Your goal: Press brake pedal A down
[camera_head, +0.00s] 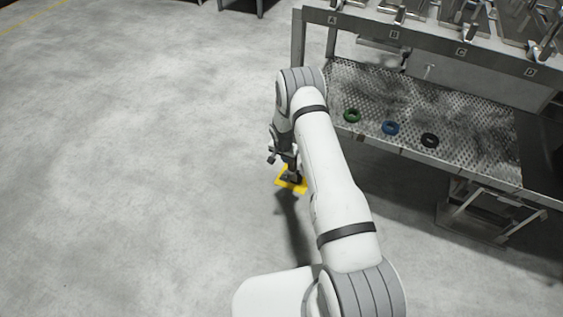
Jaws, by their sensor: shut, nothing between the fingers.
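My gripper (290,174) hangs low at the left side of my arm, pointing down and shut. It is over or in front of a yellow plate (284,184) near the floor, with dark parts showing at its middle. The plate may be the base of a brake pedal, but no letter on it is readable. I cannot tell whether the gripper touches it. My wrist and gripper cover part of the plate, and any pedal on it is not clearly distinguishable.
A metal rack (440,52) at the right bears labels A to D along its front bar. A metal frame (488,212) stands below. Floor at left is clear.

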